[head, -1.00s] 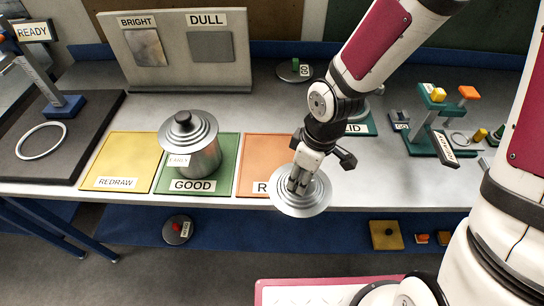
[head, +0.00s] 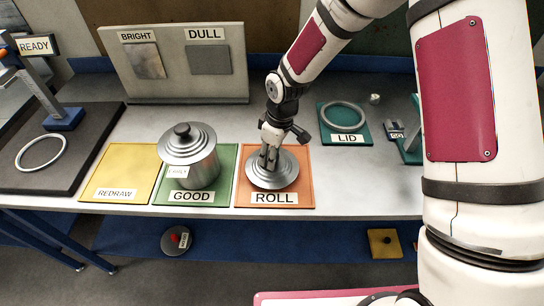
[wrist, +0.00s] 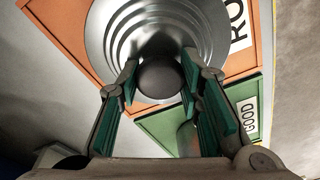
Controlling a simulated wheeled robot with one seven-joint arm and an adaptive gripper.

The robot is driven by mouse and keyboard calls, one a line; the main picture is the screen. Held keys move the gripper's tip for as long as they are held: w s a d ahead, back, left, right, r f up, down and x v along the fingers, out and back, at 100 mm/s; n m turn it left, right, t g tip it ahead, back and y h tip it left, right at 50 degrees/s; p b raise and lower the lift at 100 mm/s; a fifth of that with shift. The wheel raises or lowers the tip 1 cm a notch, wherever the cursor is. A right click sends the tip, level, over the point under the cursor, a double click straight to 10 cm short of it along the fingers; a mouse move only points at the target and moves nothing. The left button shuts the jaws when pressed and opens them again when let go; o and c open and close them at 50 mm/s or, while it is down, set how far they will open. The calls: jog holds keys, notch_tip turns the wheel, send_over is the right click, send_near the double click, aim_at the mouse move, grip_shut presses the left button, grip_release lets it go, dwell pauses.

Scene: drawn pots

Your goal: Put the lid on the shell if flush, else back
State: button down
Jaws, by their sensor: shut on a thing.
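My gripper (head: 270,158) is shut on the dark knob (wrist: 160,78) of a round stepped silver lid (head: 285,178). The lid is over the orange ROLL mat (head: 303,160); I cannot tell whether it touches the mat. In the wrist view the lid (wrist: 205,30) lies beyond my fingers, its knob between them. A silver pot shell (head: 205,172) stands upright on the green GOOD mat (head: 228,165). It has its own stepped lid (head: 170,148) with a black knob, and a small label, perhaps reading EARLY.
The yellow REDRAW mat (head: 125,170) is at the left. A teal LID mat (head: 365,135) with an empty ring (head: 345,115) is at the back right. A BRIGHT/DULL sample board (head: 175,85) stands behind. A READY gauge (head: 62,115) and loose ring (head: 40,152) are at far left.

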jog(key=shift+f, duration=0.45)
jog(key=shift+f, duration=0.2)
jog(key=c, duration=1.1)
grip_release()
